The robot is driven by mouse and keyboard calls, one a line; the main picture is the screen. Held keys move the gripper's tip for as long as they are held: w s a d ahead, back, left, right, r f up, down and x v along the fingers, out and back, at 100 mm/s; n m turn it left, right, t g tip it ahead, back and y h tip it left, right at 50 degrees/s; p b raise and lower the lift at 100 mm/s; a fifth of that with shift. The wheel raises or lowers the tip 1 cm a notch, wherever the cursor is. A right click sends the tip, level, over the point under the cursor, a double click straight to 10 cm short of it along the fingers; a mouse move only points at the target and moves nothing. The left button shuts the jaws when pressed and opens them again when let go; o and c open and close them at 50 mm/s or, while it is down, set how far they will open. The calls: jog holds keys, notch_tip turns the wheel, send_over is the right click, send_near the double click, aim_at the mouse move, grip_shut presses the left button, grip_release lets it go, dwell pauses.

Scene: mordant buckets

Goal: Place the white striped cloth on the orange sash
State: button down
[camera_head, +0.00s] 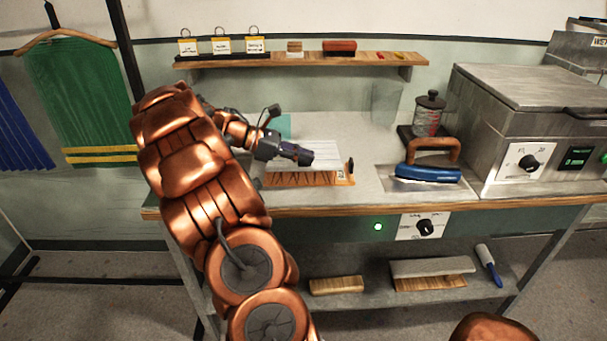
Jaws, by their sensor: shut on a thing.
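The white striped cloth (318,150) is at the left of the worktop, a pale sheet with fine lines. Its front edge is over the orange sash (310,179), whose orange-brown patterned front part shows below it. I cannot tell whether the cloth rests on the sash or hangs just above it. My gripper (303,157) is at the cloth's left front part and is shut on it. My gripper and arm hide the left part of the cloth and perhaps some of the sash.
A teal piece (278,124) lies behind my gripper. A blue iron (428,173) stands to the right, with a glass jar (428,115) behind it and a metal machine (530,120) farther right. A wall shelf (370,59) runs above. Bare worktop (370,150) lies between cloth and iron.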

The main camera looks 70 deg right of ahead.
aim_at(275, 166)
jog(key=shift+f, duration=3.05)
jog(key=c, duration=1.2)
grip_release()
jog(key=shift+f, duration=0.1)
jog(key=shift+c, duration=0.2)
jog(key=v, duration=1.2)
jog(key=shift+w+b, duration=0.1)
jog(key=shift+b, duration=0.3)
jog(key=shift+a, duration=0.1)
